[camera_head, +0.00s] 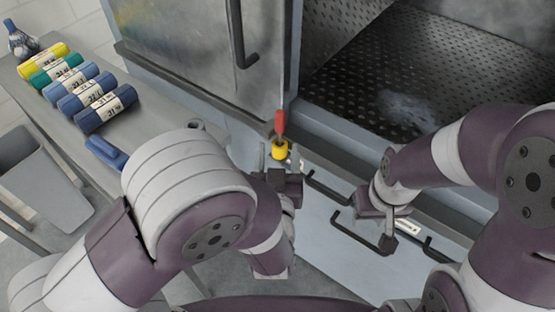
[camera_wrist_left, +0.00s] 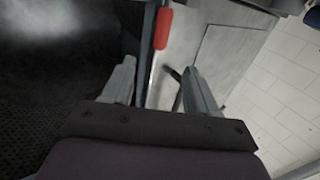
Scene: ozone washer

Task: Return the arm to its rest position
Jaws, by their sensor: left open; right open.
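My left gripper (camera_head: 284,168) is in front of the washer cabinet near the middle of the head view, largely behind my own arm links. In the left wrist view its two fingers (camera_wrist_left: 158,88) stand apart with nothing between them. A red handle (camera_head: 280,123) with a yellow piece (camera_head: 280,150) below it is just beyond the gripper. The red handle also shows in the left wrist view (camera_wrist_left: 163,28), past the fingertips and apart from them. My right gripper (camera_head: 376,222) is open and empty in front of the cabinet's lower front, at the right.
The washer's chamber (camera_head: 420,70) is open, with a perforated dark floor. Its metal door (camera_head: 190,40) has a dark handle (camera_head: 240,40). A grey bench (camera_head: 75,142) at the left carries several coloured rolls (camera_head: 70,84) and a blue item (camera_head: 105,152). A grey bin (camera_head: 40,185) stands below.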

